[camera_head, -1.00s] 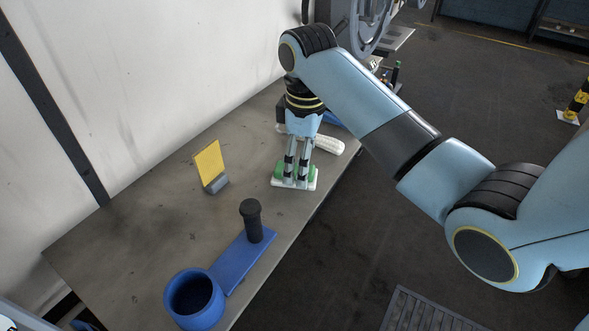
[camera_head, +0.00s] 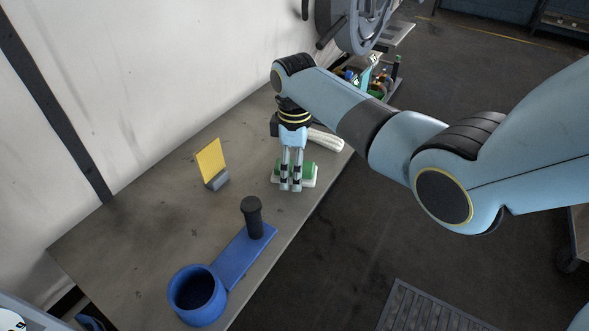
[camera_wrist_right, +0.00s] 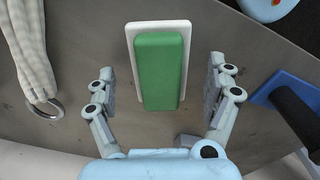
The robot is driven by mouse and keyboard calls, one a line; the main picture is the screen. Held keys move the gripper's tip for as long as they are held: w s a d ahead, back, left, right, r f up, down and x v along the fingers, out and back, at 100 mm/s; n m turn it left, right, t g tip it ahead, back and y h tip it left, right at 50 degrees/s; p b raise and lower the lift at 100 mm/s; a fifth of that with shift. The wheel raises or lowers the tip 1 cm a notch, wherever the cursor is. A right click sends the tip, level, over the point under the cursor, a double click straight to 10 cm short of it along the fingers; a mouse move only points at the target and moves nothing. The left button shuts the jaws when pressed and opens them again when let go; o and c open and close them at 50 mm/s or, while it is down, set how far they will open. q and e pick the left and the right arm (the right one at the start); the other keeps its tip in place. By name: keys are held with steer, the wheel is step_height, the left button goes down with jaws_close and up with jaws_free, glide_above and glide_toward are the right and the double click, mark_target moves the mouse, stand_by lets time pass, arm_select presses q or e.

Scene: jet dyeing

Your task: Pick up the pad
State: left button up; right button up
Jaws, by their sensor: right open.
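The pad is a green block (camera_wrist_right: 160,70) on a white rectangular base (camera_wrist_right: 158,25). In the head view the green pad (camera_head: 308,170) lies on the table, partly behind my right gripper. In the right wrist view my right gripper (camera_wrist_right: 160,90) is open, with one finger on each side of the pad and a gap on both sides. Nothing is held. My left gripper does not show.
The grey table (camera_head: 140,235) holds a yellow card in a grey stand (camera_head: 212,165), a blue holder with a cup (camera_head: 197,295) and black post (camera_head: 252,217), and a white cord bundle (camera_head: 326,141) behind the pad. A white wall (camera_head: 130,80) borders the table's left side.

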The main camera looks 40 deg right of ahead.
steer(key=shift+f, duration=0.2)
steer(key=c, duration=1.4)
steer(key=shift+r, duration=0.55)
step_height(320, 180, up, 3)
steer(key=shift+w+f, duration=0.1)
steer(key=s+d+r, duration=0.6)
steer(key=s+r, duration=0.1)
steer(key=s, duration=0.3)
steer(key=shift+d, duration=0.25)
steer(key=shift+r, duration=0.1)
